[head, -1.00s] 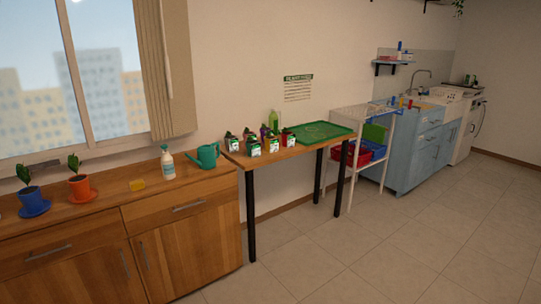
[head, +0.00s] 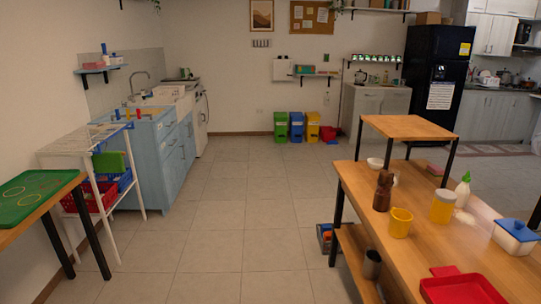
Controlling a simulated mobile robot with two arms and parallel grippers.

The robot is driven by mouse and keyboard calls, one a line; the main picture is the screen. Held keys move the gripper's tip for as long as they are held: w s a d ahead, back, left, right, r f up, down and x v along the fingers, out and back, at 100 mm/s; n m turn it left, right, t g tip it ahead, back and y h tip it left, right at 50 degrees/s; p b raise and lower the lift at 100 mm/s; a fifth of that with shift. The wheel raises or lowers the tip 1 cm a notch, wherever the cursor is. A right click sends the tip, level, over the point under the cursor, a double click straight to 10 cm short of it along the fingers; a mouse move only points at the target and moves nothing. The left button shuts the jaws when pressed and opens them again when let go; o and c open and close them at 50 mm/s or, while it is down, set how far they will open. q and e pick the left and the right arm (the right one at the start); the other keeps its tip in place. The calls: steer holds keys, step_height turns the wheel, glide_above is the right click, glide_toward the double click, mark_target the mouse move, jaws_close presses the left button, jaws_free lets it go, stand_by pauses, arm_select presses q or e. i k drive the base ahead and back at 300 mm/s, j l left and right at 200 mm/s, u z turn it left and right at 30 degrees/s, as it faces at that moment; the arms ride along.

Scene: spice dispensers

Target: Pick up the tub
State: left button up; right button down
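A white tub with a blue lid (head: 513,241) stands upright on the wooden table (head: 425,255) at the right of the head view. A white patch (head: 465,216) lies on the tabletop to its left. Neither of my grippers is in view.
Near the tub are a red tray (head: 462,289), a yellow cup (head: 400,222), a yellow-filled jar (head: 443,206), a white bottle (head: 462,192) and a brown mill (head: 383,192). The tiled floor (head: 235,210) is clear in the middle. A white rack (head: 75,150) stands left.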

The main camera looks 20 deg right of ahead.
mark_target(513, 248)
steer(key=i+l+z, duration=0.1)
steer(key=i+z, duration=0.25)
steer(key=i+j+z, duration=0.1)
steer(key=i+z, duration=0.2)
steer(key=i, duration=0.25)
steer(key=i+j+z, duration=0.15)
steer(key=i+z, duration=0.2)
steer(key=i+j+z, duration=0.3)
steer(key=i, duration=0.25)
